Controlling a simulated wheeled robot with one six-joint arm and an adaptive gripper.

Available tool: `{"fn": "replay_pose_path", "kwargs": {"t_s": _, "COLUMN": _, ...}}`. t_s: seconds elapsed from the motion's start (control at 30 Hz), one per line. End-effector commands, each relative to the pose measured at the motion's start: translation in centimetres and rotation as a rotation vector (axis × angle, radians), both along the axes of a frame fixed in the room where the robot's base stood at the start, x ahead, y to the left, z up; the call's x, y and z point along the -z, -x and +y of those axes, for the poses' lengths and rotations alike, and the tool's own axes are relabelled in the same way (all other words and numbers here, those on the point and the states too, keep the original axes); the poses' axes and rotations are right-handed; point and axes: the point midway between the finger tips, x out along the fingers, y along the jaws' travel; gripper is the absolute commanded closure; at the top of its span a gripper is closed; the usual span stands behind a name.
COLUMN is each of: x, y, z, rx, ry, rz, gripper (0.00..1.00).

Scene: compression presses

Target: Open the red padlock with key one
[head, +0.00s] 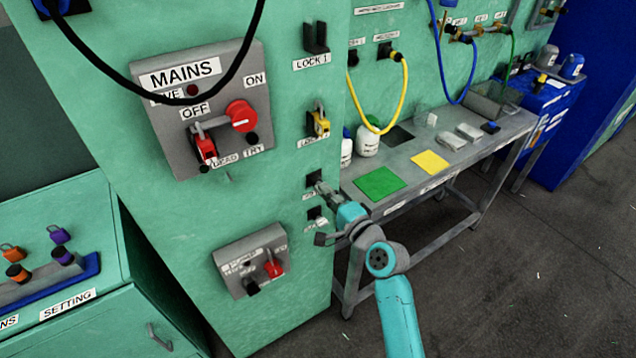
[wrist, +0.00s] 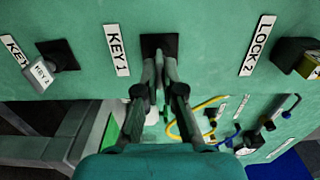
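The red padlock (head: 206,149) hangs on the grey MAINS switch panel, below the OFF label, with its shackle up at the switch. My gripper (head: 322,188) is at the lower right of the green cabinet face. In the wrist view my gripper's fingertips (wrist: 160,72) are close together in front of the dark square holder (wrist: 160,46) beside the KEY 1 label (wrist: 117,50). Key one cannot be made out; the fingers cover that spot. Whether they are closed on it I cannot tell. Key two, with a white tag (wrist: 41,76), hangs at the neighbouring holder.
A yellow padlock (head: 320,124) hangs at a hook above my gripper. A lower grey switch box (head: 250,262) sticks out below left. A grey bench (head: 400,200) with green and yellow mats stands close on the right. A black cable loops across the MAINS panel.

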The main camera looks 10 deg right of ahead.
Motion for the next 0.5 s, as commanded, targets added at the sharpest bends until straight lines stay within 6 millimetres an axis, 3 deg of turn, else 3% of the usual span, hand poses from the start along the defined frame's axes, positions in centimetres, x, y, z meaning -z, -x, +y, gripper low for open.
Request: {"fn": "replay_pose_path", "kwargs": {"t_s": 0.5, "x": 0.05, "y": 0.59, "z": -0.23, "rx": 0.0, "ry": 0.0, "rz": 0.001, "gripper": 1.0}}
